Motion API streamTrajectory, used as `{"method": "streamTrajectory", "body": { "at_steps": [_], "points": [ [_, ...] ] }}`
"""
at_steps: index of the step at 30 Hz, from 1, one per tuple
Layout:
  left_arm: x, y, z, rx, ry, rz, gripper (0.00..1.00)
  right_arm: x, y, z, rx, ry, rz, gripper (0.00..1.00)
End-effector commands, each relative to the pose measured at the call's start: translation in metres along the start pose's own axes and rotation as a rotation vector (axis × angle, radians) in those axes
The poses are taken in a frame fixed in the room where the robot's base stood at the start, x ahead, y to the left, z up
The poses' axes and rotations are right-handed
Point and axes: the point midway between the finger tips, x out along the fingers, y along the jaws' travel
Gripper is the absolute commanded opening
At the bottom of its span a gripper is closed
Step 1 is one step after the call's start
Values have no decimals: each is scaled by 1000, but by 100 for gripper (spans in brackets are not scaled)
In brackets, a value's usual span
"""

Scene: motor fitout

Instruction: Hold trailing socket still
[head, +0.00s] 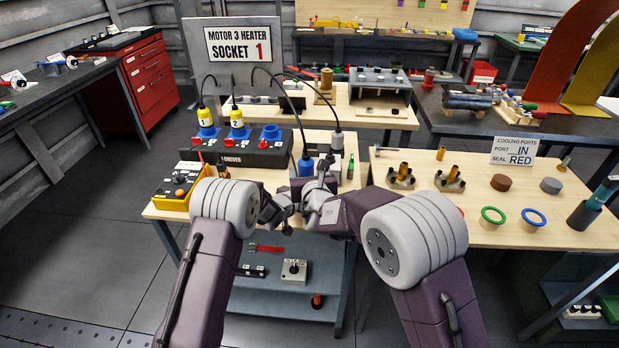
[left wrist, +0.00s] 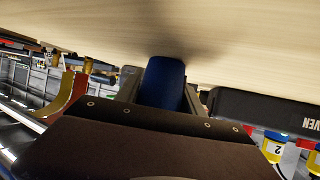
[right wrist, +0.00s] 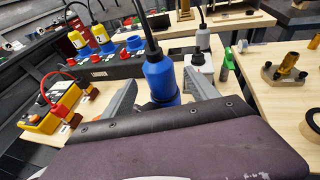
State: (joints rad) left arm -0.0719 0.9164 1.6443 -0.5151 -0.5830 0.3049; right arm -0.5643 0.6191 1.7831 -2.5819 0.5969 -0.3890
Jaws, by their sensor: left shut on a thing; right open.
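A blue connector (head: 306,167) with a black cable out of its top stands upright near the front edge of the bench, left of centre. It also shows in the right wrist view (right wrist: 159,78), with a darker blue part below it. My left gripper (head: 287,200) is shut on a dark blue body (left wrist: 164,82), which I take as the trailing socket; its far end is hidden. My right gripper (head: 318,186) is open, its grey fingers on either side of the blue connector. Whether they touch it is unclear. The arms partly hide the grips in the head view.
A black box with yellow plugs 1 (head: 205,121) and 2 (head: 237,121) and a blue socket (head: 271,134) stands behind. A yellow control box (head: 180,185) is at left. A grey connector (head: 337,140) stands close right. The right table (head: 470,225) holds brass fittings and rings.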

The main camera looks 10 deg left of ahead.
Motion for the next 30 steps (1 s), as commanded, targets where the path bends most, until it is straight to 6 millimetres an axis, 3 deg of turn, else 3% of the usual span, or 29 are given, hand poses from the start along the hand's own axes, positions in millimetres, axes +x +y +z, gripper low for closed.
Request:
{"method": "streamTrajectory", "body": {
  "at_steps": [3,8,23,24,26,30],
  "points": [
    [0,0,0,0,0,0,0,-27,1,1,1,-2,2,68],
    [0,0,0,0,0,0,0,-47,1,0,1,-1,1,68],
    [0,0,0,0,0,0,0,-50,0,0,1,-1,0,68],
    [0,0,0,0,0,0,51,-50,0,0,1,-1,0,68],
    [0,0,0,0,0,0,68,-50,0,0,1,-1,0,68],
    [0,0,0,0,0,0,71,-50,0,0,1,-1,0,68]
  ]
}}
